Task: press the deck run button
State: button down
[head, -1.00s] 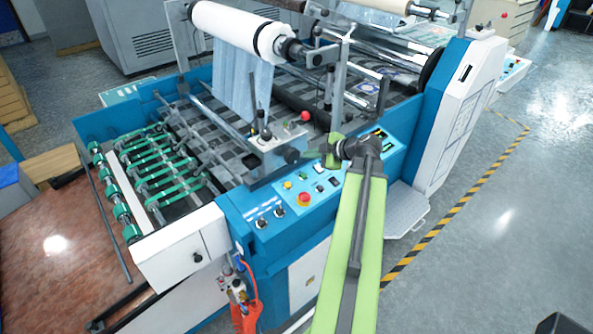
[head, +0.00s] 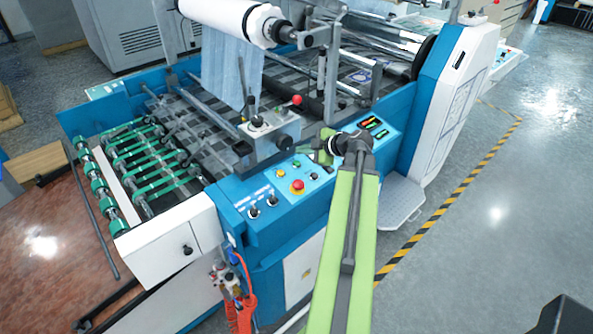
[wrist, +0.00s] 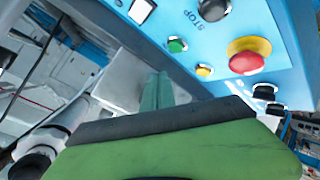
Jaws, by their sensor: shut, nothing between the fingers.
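The blue control panel (head: 238,198) of the laminating machine carries several buttons. A green button (head: 296,163) sits on it, seen larger in the wrist view (wrist: 176,45); I cannot read its label. My gripper (head: 324,147) is over the panel, to the right of the green button in the head view. In the wrist view its green fingers (wrist: 157,91) are together and empty, pointing toward the panel edge below and left of the green button. They look apart from the button. The fingertips are partly hidden by my wrist in the head view.
Close to the green button are a yellow button (wrist: 203,71), a red mushroom button on a yellow base (wrist: 246,55), a black button marked STOP (wrist: 213,8) and a white square button (wrist: 141,10). A grey bracket with a red knob (head: 270,135) stands just behind the panel.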

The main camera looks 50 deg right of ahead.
aim_at(297, 163)
jog(key=shift+w+f+b, duration=0.2)
jog(key=shift+f+b, duration=0.3)
jog(key=shift+f, duration=0.25)
jog(key=shift+w+f+b, duration=0.15)
jog(key=shift+f+b, duration=0.3)
jog(key=shift+f, duration=0.3)
jog(key=shift+f, duration=0.1)
dwell(0.6)
jog(key=shift+w+f+b, duration=0.1)
jog(key=shift+f+b, duration=0.25)
jog(key=shift+b, duration=0.05)
